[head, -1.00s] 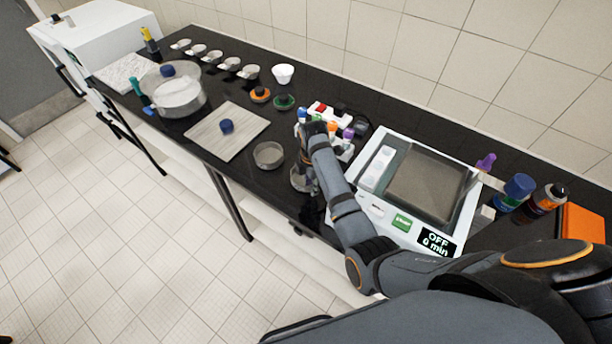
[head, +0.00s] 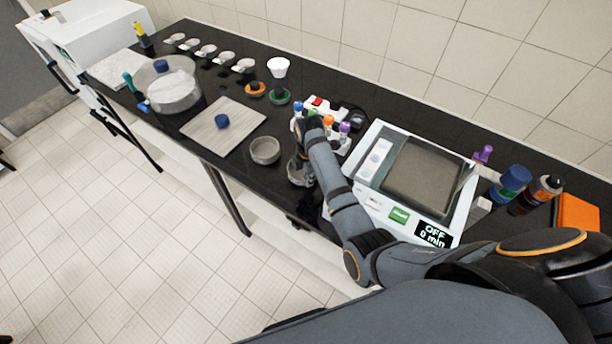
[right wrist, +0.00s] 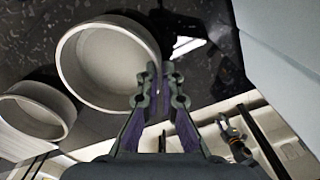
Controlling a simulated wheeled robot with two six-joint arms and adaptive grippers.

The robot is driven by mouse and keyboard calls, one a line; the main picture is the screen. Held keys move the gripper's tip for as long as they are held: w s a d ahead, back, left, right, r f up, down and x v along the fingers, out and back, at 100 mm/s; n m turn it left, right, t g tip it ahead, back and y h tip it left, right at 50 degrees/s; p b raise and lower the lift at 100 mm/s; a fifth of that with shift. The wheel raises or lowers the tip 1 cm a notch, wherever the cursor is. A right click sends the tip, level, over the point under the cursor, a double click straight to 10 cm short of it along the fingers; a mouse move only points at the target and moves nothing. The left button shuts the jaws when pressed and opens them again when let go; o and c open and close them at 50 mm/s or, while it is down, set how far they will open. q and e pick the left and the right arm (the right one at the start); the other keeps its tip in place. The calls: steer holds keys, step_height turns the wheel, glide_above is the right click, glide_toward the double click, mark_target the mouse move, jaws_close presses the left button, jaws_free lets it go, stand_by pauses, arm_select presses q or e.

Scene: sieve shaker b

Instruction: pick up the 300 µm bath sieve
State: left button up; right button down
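Two round pale sieves stand on the black bench. The nearer one (head: 297,175) is partly hidden by my right gripper (head: 303,158); in the right wrist view this sieve (right wrist: 82,62) looks large and empty. The other sieve (head: 265,151) stands to its left, apart from the gripper, and also shows in the right wrist view (right wrist: 32,118). No size marking is readable on either. In the wrist view my right gripper's fingertips (right wrist: 163,72) are close together across the right-hand wall of the larger sieve. My left gripper is not in view.
The shaker (head: 368,200), reading OFF, 0 min, stands close right of the gripper. Coloured-top bottles (head: 328,123) stand just behind it. A board (head: 240,118) with a blue knob lies left; a glass bowl (head: 172,95) is farther left. Bench front edge is close.

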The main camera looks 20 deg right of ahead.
step_height(320, 180, up, 7)
steer(key=shift+b, duration=0.85)
steer(key=shift+r+p, duration=0.55)
steer(key=shift+r, duration=0.85)
